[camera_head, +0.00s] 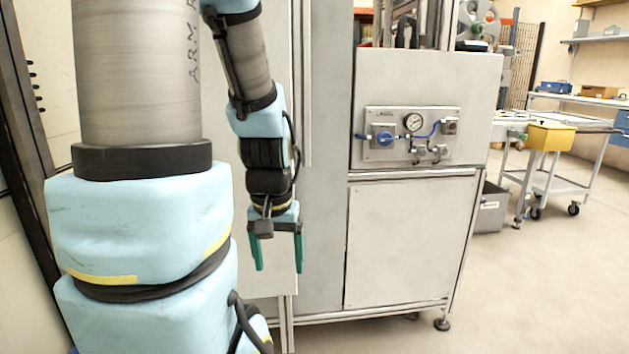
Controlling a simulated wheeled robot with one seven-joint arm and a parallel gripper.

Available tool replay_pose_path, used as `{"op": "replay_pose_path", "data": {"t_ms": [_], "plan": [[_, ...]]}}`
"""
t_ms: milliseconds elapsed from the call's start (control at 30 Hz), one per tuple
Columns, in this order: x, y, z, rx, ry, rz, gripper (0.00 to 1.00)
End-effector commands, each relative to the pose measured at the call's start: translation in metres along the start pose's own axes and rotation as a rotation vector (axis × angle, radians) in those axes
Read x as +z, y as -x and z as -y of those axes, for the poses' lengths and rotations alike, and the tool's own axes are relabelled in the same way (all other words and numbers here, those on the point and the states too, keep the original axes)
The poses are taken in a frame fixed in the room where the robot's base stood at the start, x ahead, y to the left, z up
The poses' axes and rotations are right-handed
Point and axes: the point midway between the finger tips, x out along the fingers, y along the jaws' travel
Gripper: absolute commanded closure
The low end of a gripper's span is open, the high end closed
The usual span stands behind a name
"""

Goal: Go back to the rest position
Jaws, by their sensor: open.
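My gripper (277,254) hangs at the end of my arm, left of the picture's middle, with its green fingers pointing down. The fingers are apart and nothing shows between them. My gripper is in front of the light grey machine cabinet (410,240), at the height of its lower panel. I cannot tell the exact gap between the fingers and the cabinet. My large arm links cover much of the left side and hide what is behind them.
A gauge panel (377,148) with blue tubing sits on the cabinet's front. A grey bin (489,212) stands on the floor beside the cabinet. A wheeled cart (556,184) with a yellow box (550,138) is at the right. The floor (560,290) at the lower right is clear.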

Motion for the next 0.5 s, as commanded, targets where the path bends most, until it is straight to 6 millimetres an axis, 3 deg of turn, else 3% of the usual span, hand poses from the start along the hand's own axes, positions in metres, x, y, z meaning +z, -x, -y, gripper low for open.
{"op": "replay_pose_path", "data": {"t_ms": [33,500], "plan": [[-0.005,0.032,0.000,0.000,0.000,0.000,0.19],[-0.025,0.174,-0.001,0.000,0.001,-0.001,0.19]]}}
